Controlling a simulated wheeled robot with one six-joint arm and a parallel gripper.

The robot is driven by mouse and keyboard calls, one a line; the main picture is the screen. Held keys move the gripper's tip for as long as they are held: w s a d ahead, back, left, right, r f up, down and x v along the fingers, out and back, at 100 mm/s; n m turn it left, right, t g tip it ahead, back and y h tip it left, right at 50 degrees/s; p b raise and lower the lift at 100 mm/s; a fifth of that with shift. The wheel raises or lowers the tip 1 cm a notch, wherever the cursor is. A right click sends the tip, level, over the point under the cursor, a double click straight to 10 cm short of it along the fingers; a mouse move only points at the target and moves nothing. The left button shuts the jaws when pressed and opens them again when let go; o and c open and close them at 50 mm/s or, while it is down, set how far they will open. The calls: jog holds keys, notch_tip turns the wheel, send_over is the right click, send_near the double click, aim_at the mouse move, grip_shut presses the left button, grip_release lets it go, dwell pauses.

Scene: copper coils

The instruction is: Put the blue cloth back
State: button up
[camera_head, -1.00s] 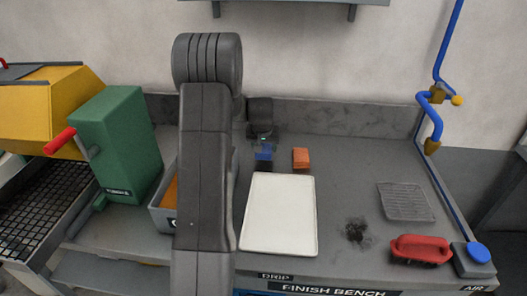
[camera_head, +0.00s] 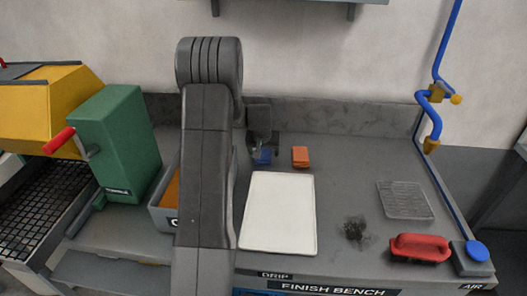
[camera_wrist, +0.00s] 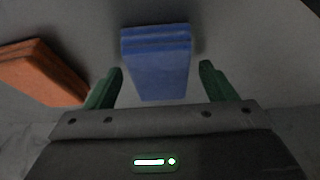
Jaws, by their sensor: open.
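The blue cloth (camera_head: 263,157) is a folded block on the bench near the back, beyond the white tray. In the wrist view the blue cloth (camera_wrist: 158,65) lies between and just past my two green fingertips, with a gap on each side. My gripper (camera_wrist: 160,78) is open and empty, close to the cloth. In the head view my gripper (camera_head: 261,147) hangs at the cloth and hides part of it.
An orange folded cloth (camera_head: 300,157) lies right of the blue one; it also shows in the wrist view (camera_wrist: 40,72). A white tray (camera_head: 279,212) is in front. A red-handled brush (camera_head: 420,247), wire mesh (camera_head: 405,201) and dark smudge (camera_head: 355,230) are at right. A grey bin (camera_head: 163,215) stands left.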

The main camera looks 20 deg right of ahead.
jog(key=b+v, duration=0.1)
jog(key=v, duration=1.1)
